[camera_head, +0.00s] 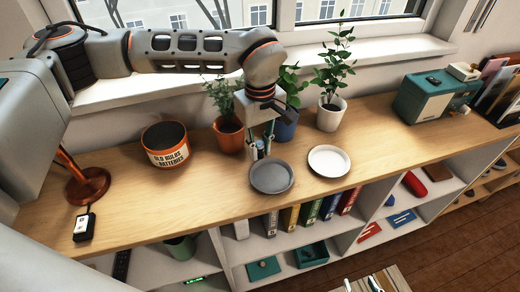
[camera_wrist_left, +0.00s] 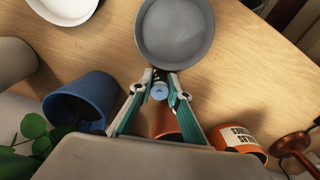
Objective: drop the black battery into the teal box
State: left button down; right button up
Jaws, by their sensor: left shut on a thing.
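My left gripper (camera_head: 262,152) hangs over the counter behind the grey plate (camera_head: 271,175). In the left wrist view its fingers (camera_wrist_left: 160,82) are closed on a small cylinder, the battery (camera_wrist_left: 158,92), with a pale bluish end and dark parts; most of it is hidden. It is by the rim of the grey plate (camera_wrist_left: 175,30); I cannot tell whether they touch. An open teal box (camera_head: 312,254) stands on the low shelf under the counter. A teal and cream box (camera_head: 430,97) with small things on top stands at the counter's right. My right gripper is out of view.
A white plate (camera_head: 329,160) lies right of the grey one. An orange-black bucket (camera_head: 166,145) labelled for old bulbs and batteries stands left. Potted plants (camera_head: 331,112) line the back. A flat teal thing (camera_head: 264,268) lies on the low shelf.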

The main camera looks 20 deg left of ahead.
pick_arm(q)
jog(key=shift+f, duration=0.55)
jog(key=shift+f, duration=0.1)
jog(key=c, duration=1.9)
grip_release()
